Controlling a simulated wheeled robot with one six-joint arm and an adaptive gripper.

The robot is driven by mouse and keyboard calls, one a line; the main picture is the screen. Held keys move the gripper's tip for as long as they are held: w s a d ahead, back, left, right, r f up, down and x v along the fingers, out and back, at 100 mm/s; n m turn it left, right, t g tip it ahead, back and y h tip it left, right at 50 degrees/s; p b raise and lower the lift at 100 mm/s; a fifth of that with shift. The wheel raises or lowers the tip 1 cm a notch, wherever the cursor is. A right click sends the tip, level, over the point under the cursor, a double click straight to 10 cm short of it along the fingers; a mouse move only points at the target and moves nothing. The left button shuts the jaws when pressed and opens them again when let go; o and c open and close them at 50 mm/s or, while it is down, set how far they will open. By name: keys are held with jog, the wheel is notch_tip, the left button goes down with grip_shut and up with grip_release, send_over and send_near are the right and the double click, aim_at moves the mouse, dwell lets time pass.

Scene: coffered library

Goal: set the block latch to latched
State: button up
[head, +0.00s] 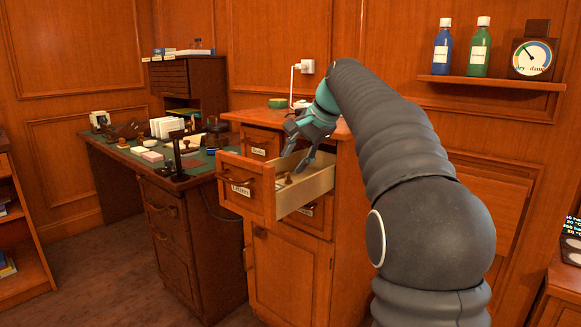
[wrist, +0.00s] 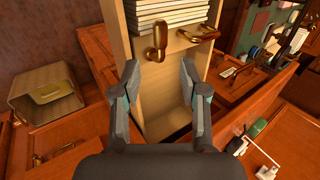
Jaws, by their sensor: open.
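A brass lever with a rounded foot (wrist: 157,40), which looks like the block latch, stands in the open drawer in front of a stack of papers (wrist: 165,12) in the wrist view. Its handle end points toward the top of that picture. I cannot tell which setting it is in. In the head view a small brass piece (head: 288,180) shows inside the open drawer (head: 245,187), partly hidden. My gripper (wrist: 160,85) is open and empty over the drawer, its fingers apart on either side of the drawer's interior, short of the lever. The head view shows it above the drawer (head: 298,152).
The drawer's side wall (head: 305,190) stands up near my gripper. A green-topped desk (head: 180,165) with clutter is at left. A wall shelf (head: 490,84) with bottles and a gauge is at right. A basket-like bin (wrist: 45,93) shows in the wrist view.

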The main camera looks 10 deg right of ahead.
jog(key=v, duration=0.8)
jog(key=shift+f, duration=0.1)
notch_tip(320, 180, down, 13)
jog(key=s+d+n+h, duration=0.2)
jog(key=n, duration=0.2)
jog(key=s+a+f+n, duration=0.2)
jog(key=s+f, duration=0.3)
jog(key=s, duration=0.5)
jog(key=s+a+f+n+h, duration=0.1)
jog(key=s+f, duration=0.4)
jog(key=s, duration=0.5)
jog(key=s+a+f+n+h, duration=0.1)
jog(key=s+a+f+n, duration=0.2)
jog(key=s, duration=0.8)
notch_tip(320, 180, down, 2)
jog(key=shift+a+f+n, duration=0.1)
jog(key=shift+a+n, duration=0.2)
jog(key=shift+a, duration=0.7)
